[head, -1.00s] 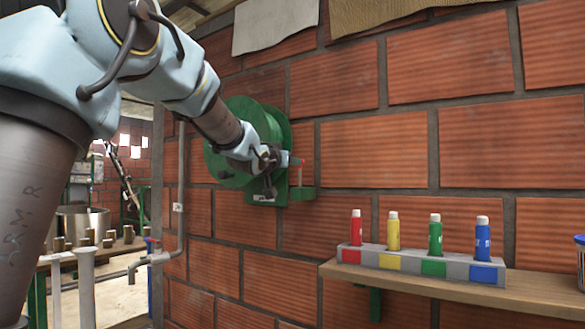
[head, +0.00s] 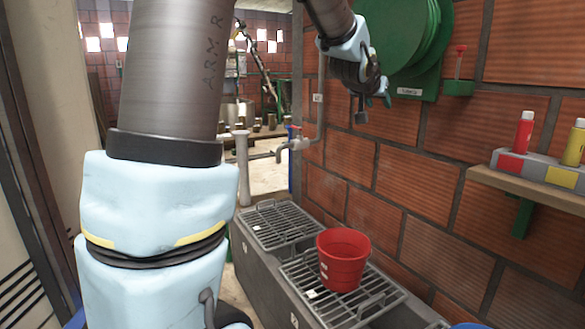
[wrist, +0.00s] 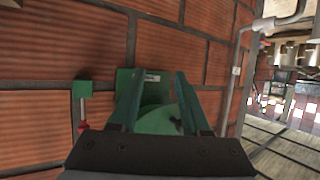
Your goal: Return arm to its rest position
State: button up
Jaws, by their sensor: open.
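My arm (head: 165,190) fills the left of the head view and its far end hangs from the top middle. My gripper (head: 384,93) is in front of the brick wall, beside the lower left of the green reel (head: 400,35). In the wrist view my gripper (wrist: 156,78) has two dark green fingers held apart. I see nothing held between them. The green reel (wrist: 158,121) and its wall plate show beyond the fingers, upside down.
A red bucket (head: 342,262) stands on a metal grate (head: 295,275) over a grey trough. A tap (head: 290,146) and pipe are left of the wall. A shelf (head: 540,190) with coloured bottles juts out at right. A small green holder (head: 459,88) has a red-topped item.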

jog(key=s+a+f+n+g+y+p, duration=0.1)
jog(key=s+a+f+n+g+y, duration=0.2)
jog(key=a+f, duration=0.55)
jog(key=s+a+f+g+y+p, duration=0.15)
jog(key=s+a+f, duration=0.4)
jog(key=a, duration=0.55)
jog(key=s+a+f+n+g+y, duration=0.1)
jog(key=s+a+f+g, duration=0.1)
jog(key=s+a, duration=0.3)
jog(key=s+a+f+n+g+y+p, duration=0.1)
jog(key=s+a+f+g, duration=0.2)
jog(key=s, duration=0.7)
notch_tip(320, 180, down, 2)
jog(key=shift+s+a+f, duration=0.2)
jog(key=shift+s+a, duration=0.05)
jog(key=shift+a, duration=0.8)
jog(key=shift+y, duration=0.25)
